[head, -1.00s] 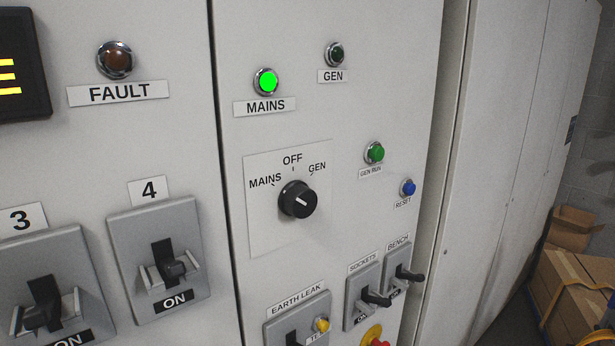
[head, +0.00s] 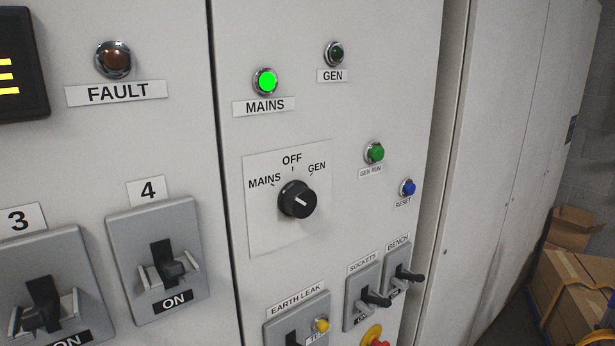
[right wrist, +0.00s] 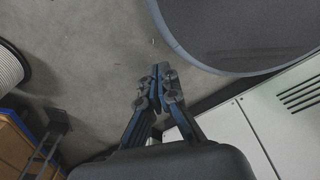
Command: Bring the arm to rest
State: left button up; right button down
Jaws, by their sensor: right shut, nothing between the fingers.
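My right gripper (right wrist: 158,88) shows in the right wrist view, its dark fingers together and nothing between them. It hangs over the grey floor (right wrist: 95,50), apart from the things around it. Neither gripper shows in the head view, which looks at the cabinet front. There the rotary selector knob (head: 297,200) has its white mark pointing up and left, toward MAINS. The MAINS lamp (head: 265,82) is lit green, and the GEN lamp (head: 334,54) is dark.
In the right wrist view a large round dark thing (right wrist: 250,30) is at the upper right, a pale vented cabinet (right wrist: 285,115) at the lower right. A white coil (right wrist: 8,70) is at the left. In the head view cardboard boxes (head: 575,285) stand at the lower right.

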jog(key=shift+s+d+f, duration=0.1)
jog(key=shift+s+f, duration=0.1)
jog(key=shift+s, duration=0.3)
jog(key=shift+s+d+f, duration=0.1)
jog(key=shift+s+f, duration=0.1)
jog(key=shift+s, duration=0.25)
